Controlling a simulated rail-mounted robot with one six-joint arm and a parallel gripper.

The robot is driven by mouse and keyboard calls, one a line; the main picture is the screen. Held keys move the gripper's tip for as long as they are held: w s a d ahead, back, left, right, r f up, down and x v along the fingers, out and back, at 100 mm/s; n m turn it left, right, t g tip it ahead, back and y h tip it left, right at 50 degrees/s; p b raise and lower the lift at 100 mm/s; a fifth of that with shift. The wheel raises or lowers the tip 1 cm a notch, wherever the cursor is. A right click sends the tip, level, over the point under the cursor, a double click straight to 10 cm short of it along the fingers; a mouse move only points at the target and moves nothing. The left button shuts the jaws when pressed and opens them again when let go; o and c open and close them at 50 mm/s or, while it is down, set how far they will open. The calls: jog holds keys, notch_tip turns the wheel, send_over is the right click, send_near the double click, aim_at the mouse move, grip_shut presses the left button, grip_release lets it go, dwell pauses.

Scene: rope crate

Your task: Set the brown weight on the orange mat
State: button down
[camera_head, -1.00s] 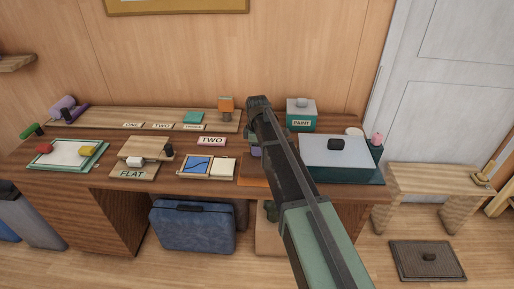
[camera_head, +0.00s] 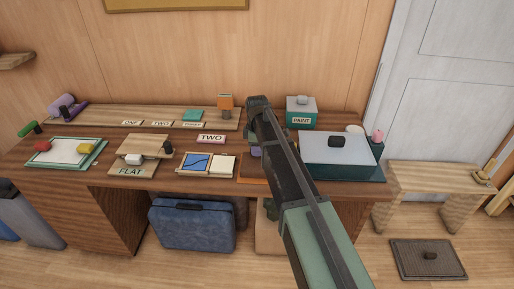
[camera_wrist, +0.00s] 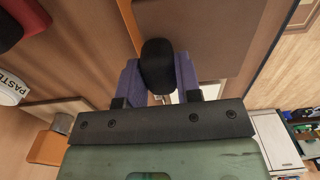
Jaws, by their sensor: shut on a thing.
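My gripper (camera_wrist: 158,80) has purple fingers and is shut on a dark rounded piece (camera_wrist: 158,62), which looks almost black in the wrist view. I cannot tell from the pictures whether this is the brown weight. A flat brown surface shows beyond it in the wrist view, and I cannot tell whether they touch. In the head view the orange mat (camera_head: 247,171) lies near the desk's front edge, partly hidden by my arm. One purple finger (camera_head: 256,152) shows just above the mat in the picture; the held piece is hidden there.
A grey-lidded teal box (camera_head: 342,160) stands right of my arm, with a paint box (camera_head: 301,117) behind it. A tray with blue and cream sections (camera_head: 206,165) lies left of the mat. A bench (camera_head: 435,180) stands at right.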

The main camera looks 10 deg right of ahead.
jog(key=shift+f, duration=0.15)
jog(key=c, duration=0.7)
grip_release()
notch_tip(320, 180, up, 11)
jog(key=p, duration=1)
jog(key=shift+p, duration=0.35)
jog(key=shift+f, duration=0.1)
